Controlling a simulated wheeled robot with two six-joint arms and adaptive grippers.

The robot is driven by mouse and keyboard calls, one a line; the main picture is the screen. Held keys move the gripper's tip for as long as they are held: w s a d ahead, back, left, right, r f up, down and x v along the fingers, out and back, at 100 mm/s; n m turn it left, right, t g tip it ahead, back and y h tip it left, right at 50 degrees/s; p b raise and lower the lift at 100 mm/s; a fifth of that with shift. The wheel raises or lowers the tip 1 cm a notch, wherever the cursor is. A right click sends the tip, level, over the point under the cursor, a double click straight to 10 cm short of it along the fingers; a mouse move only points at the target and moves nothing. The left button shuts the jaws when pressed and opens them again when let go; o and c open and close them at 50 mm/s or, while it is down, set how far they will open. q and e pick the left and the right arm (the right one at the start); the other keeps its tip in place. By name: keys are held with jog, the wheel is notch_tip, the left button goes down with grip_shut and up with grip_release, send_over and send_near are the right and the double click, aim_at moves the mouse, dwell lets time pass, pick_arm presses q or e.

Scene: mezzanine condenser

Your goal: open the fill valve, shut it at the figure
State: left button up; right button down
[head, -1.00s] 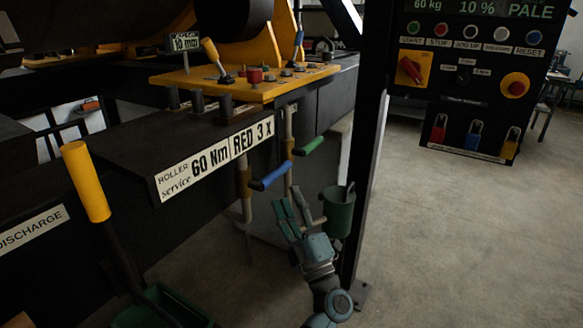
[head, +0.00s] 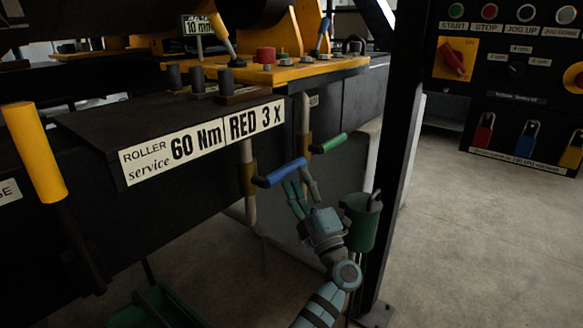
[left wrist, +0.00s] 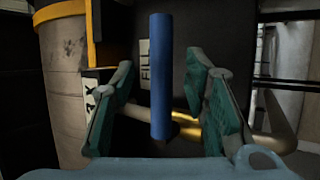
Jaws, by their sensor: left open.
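The blue valve handle (head: 280,173) sticks out from a pipe below the bench. In the left wrist view the blue handle (left wrist: 160,75) stands lengthwise between my fingers, in front of a dark plate with a partly hidden FILL label (left wrist: 146,66). My left gripper (head: 297,184) is open, its fingertips close by the handle's outer end in the head view. In the left wrist view its fingers (left wrist: 160,100) show a gap on each side of the handle; I cannot tell any contact. A green handle (head: 328,143) sits behind to the right. My right gripper is not in view.
A green bucket (head: 362,220) hangs just right of my left gripper, beside a black post (head: 393,165). A yellow-gripped lever (head: 34,152) stands at left. A small display (head: 197,26) reads 10 mm. The concrete floor at right is clear.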

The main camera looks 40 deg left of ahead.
aim_at(291, 167)
pick_arm(q)
jog(key=x, duration=0.5)
grip_shut()
